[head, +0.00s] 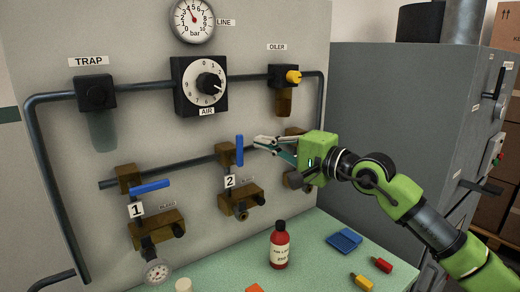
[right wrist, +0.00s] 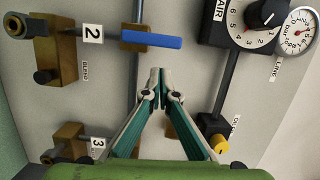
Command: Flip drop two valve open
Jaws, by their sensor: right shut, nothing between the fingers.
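The drop two valve (head: 225,154) is a brass body on the pipe above the label 2 (head: 229,181). Its blue lever (head: 239,150) stands upright in the head view. In the right wrist view, which is turned sideways, the lever (right wrist: 152,40) lies across the top, over the brass body (right wrist: 132,36). My right gripper (head: 258,143) is shut and empty, just right of the lever in the head view. My left gripper is not in view.
Drop one's blue lever (head: 150,187) points sideways. My right gripper partly hides the third drop (right wrist: 70,143). The AIR dial (head: 200,86) and yellow-knobbed oiler (head: 292,77) are above. A red bottle (head: 279,246) and blue tray (head: 344,240) are on the green bench (head: 318,262).

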